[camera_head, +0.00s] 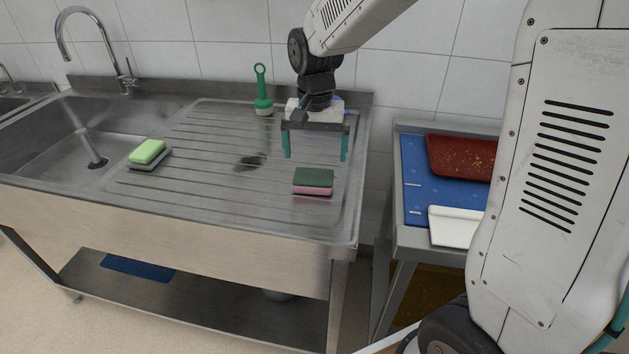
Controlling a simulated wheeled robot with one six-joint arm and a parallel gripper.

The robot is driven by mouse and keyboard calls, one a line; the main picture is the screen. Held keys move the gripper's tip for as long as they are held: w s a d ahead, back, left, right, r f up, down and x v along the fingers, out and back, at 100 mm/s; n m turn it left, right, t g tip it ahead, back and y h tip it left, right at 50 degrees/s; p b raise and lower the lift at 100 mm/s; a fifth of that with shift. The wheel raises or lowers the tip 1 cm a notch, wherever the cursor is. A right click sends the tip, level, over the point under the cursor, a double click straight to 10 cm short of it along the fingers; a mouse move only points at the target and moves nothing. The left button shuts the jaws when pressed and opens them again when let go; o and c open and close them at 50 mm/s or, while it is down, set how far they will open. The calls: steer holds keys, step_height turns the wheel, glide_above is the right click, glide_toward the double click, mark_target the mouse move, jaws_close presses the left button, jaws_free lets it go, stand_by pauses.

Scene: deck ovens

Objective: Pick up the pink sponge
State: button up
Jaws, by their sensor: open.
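The pink sponge (313,189) lies flat on the right part of the ribbed steel drainboard. Its top is a dark green scouring layer and its pink side shows along the front. My gripper (315,158) hangs above the drainboard, pointing down, with its two teal fingers apart and nothing between them. In the picture the fingertips are just above the sponge's far edge, and the sponge is not between them. I cannot tell the exact height of the fingertips over the board.
A light green sponge (148,151) with a grey base lies left, near the sink basin (70,135). A green brush (262,92) stands behind, left of my gripper. A side table holds a blue mat (416,180), a dark red tray (460,157) and a white board (455,228).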

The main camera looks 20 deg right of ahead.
mark_target(313, 180)
steer(key=f, duration=0.7)
steer(key=shift+a+f, duration=0.3)
steer(key=shift+f, duration=0.1)
steer(key=c, duration=0.8)
